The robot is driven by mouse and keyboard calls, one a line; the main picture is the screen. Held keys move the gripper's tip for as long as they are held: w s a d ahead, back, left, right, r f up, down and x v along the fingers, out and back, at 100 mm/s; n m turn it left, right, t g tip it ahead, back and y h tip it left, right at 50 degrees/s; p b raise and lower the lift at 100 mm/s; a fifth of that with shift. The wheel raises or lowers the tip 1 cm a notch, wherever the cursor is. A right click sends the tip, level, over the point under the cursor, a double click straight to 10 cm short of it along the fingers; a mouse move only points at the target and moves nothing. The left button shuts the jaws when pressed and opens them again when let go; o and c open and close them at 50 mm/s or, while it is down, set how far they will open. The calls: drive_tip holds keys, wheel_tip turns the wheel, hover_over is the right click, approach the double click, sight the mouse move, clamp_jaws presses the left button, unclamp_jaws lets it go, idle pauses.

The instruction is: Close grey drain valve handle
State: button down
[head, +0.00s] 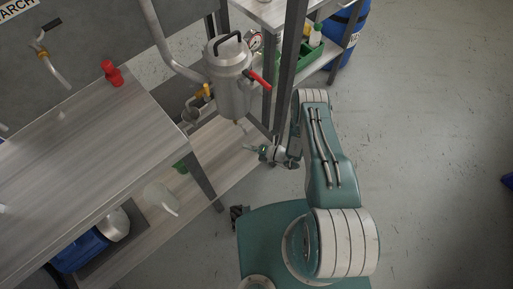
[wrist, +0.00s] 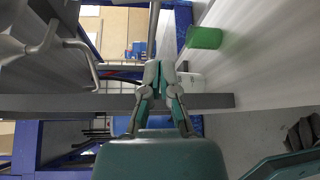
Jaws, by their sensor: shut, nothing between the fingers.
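A steel canister (head: 228,80) with a black top handle hangs on the frame in the head view. A red lever (head: 260,80) juts from its right side, and a small brass tip (head: 238,122) points down from its base. I cannot clearly make out a grey drain valve handle in the head view. In the wrist view, a bent grey rod (wrist: 88,62) at upper left may be that handle. My gripper (head: 249,148) is just below and right of the canister's base. The wrist view shows its fingers (wrist: 160,68) shut, empty and apart from the grey rod.
A grey bench (head: 90,140) with a red object (head: 112,74) stands at left, above a lower shelf (head: 225,150). Dark posts (head: 289,60) rise beside my arm. A green tray (head: 308,58) sits on a rack behind.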

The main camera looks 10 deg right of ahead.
drive_tip(key=w, duration=0.4)
drive_tip(key=shift+w+r, duration=0.1)
drive_tip(key=shift+r, duration=0.15)
drive_tip(key=shift+w+d+n+h, duration=0.2)
drive_tip(key=shift+d+n+h, duration=0.2)
drive_tip(key=shift+n, duration=0.2)
idle(0.5)
